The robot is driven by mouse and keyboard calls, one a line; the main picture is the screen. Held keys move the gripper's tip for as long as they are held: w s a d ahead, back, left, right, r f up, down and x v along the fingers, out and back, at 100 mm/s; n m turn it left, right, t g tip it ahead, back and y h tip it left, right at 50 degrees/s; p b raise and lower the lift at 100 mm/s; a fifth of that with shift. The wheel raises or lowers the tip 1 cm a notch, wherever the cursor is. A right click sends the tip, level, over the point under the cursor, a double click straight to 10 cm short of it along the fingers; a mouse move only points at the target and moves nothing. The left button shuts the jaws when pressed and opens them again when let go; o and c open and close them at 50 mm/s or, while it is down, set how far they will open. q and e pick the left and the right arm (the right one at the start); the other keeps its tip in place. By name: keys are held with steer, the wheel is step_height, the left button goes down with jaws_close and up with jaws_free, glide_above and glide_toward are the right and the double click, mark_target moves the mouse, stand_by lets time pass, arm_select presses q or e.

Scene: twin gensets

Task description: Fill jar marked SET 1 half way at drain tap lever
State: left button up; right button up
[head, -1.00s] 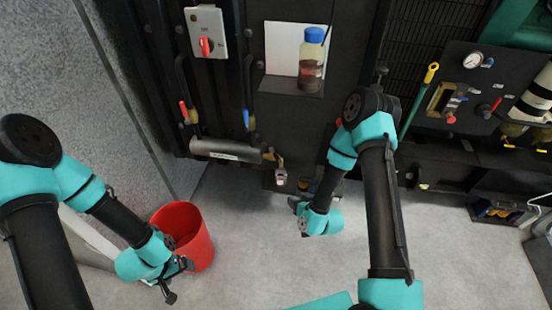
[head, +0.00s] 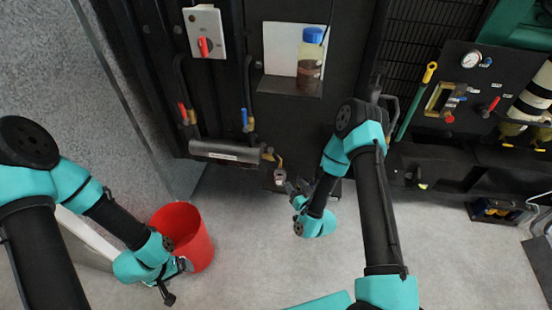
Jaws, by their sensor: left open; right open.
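A jar (head: 310,66) with a blue cap and dark brown liquid in its lower part stands on a small shelf against a white panel; no SET 1 marking is readable. A brass tap (head: 268,155) sits at the right end of a grey cylinder (head: 225,151). A small pale and reddish item (head: 280,177) hangs or sits just under the tap; I cannot tell what it is. My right gripper (head: 294,187) is open, just right of that item; contact cannot be told. My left gripper (head: 178,281) is open and empty, beside the red bucket's lower front.
The red bucket (head: 184,236) stands on the floor at left. Red (head: 183,112) and blue (head: 245,118) levers hang above the cylinder. A switch box (head: 205,32) is at upper left, a gauge panel (head: 465,90) at right. The middle floor is clear.

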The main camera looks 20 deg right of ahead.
mark_target(276, 158)
steer(key=x, duration=1.6)
steer(key=shift+w, duration=0.3)
jaws_close()
